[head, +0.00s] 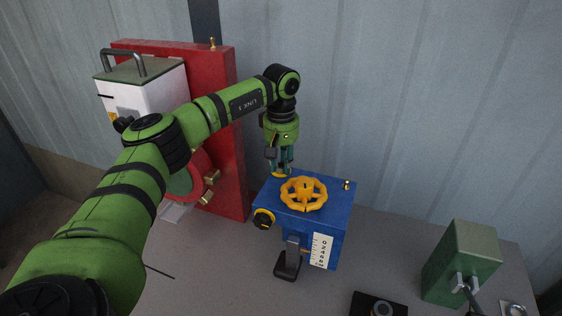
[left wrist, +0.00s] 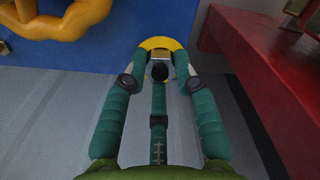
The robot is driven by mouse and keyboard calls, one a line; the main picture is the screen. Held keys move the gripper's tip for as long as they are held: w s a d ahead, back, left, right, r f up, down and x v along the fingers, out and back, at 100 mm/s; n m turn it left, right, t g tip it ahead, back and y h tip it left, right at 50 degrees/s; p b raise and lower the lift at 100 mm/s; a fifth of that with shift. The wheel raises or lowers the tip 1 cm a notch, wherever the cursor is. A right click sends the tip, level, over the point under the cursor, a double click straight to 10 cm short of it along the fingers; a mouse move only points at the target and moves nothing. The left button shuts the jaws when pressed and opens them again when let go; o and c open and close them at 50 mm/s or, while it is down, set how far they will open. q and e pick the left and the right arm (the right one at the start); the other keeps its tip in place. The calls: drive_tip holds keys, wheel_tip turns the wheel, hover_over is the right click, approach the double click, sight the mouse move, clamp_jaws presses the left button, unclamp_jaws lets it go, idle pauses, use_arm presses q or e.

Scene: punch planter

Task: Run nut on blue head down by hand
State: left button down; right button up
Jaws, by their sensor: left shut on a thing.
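The blue head (head: 312,222) is a box on the bench with a yellow handwheel (head: 304,194) on top. My left gripper (head: 281,168) points down at the box's back left edge. It is shut on a round yellow nut (head: 281,175). The nut also shows in the left wrist view (left wrist: 160,42), between the teal fingertips (left wrist: 160,68) and beside the blue wall. A dark round end shows in front of the nut there. The fingers hide part of the nut, and I cannot tell how high it sits on any thread. My right gripper is in neither view.
A red panel (head: 237,135) with a white box (head: 145,88) stands left of the blue head. A green block (head: 461,262) and a black plate (head: 379,304) are to the right. Bench between is clear.

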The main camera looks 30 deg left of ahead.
use_arm(q)
drive_tip(key=shift+m, duration=0.9)
drive_tip(key=c, duration=1)
unclamp_jaws()
drive_tip(key=shift+o, duration=0.2)
wheel_tip(320, 180, up, 12)
drive_tip(key=shift+r, duration=0.1)
wheel_tip(320, 180, up, 12)
hover_over(281, 165)
drive_tip(key=shift+s, duration=0.1)
